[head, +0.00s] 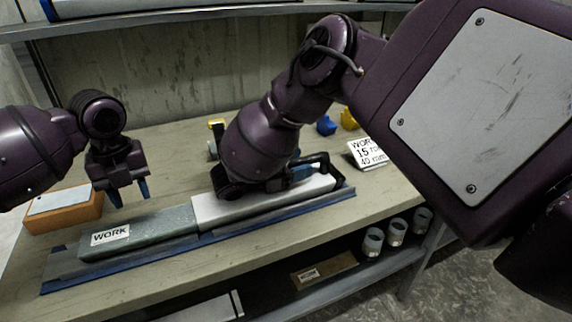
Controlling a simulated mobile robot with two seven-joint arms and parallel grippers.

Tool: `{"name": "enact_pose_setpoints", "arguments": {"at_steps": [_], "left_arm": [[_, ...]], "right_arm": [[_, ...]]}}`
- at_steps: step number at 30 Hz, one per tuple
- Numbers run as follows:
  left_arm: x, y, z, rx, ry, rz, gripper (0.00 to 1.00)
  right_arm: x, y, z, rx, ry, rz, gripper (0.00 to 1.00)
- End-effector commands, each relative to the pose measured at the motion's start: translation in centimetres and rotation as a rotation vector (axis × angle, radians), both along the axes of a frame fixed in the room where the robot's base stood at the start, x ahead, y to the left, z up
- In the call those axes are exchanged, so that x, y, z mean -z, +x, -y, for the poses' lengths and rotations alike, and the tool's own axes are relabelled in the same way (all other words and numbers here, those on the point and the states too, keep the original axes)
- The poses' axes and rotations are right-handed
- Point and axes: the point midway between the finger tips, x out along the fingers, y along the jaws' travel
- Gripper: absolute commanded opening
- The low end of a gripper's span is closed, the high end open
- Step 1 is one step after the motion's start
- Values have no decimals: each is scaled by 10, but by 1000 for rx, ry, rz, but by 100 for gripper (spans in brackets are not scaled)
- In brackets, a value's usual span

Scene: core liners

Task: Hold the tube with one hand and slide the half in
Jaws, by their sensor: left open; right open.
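A grey-green half core (150,232) with a "WORK" label lies lengthwise on the left part of a long blue rack (225,238). A white tube (230,211) lies in line with it on the right part. The half's right end is at the tube's left end; I cannot tell whether it is inside. My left gripper (129,194) is open and empty, pointing down above and behind the half. My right gripper (302,172) is at the tube's right portion, partly hidden by my own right forearm; it is open, and contact with the tube is unclear.
An orange block (62,211) with a pale top sits at the left. A sign (367,153) and small blue (326,126) and yellow (349,119) pieces stand behind at right. Several cups (396,232) are on the lower shelf. The bench front strip is clear.

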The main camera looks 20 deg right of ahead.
Motion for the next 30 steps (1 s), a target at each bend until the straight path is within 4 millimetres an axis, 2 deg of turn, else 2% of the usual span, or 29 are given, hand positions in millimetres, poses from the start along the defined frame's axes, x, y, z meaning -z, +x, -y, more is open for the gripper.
{"name": "enact_pose_setpoints", "arguments": {"at_steps": [11,21,30], "left_arm": [[0,0,0,0,0,0,43],[0,0,0,0,0,0,43],[0,0,0,0,0,0,43]], "right_arm": [[0,0,4,0,0,0,54],[0,0,4,0,0,0,2],[0,0,4,0,1,1,0]]}}
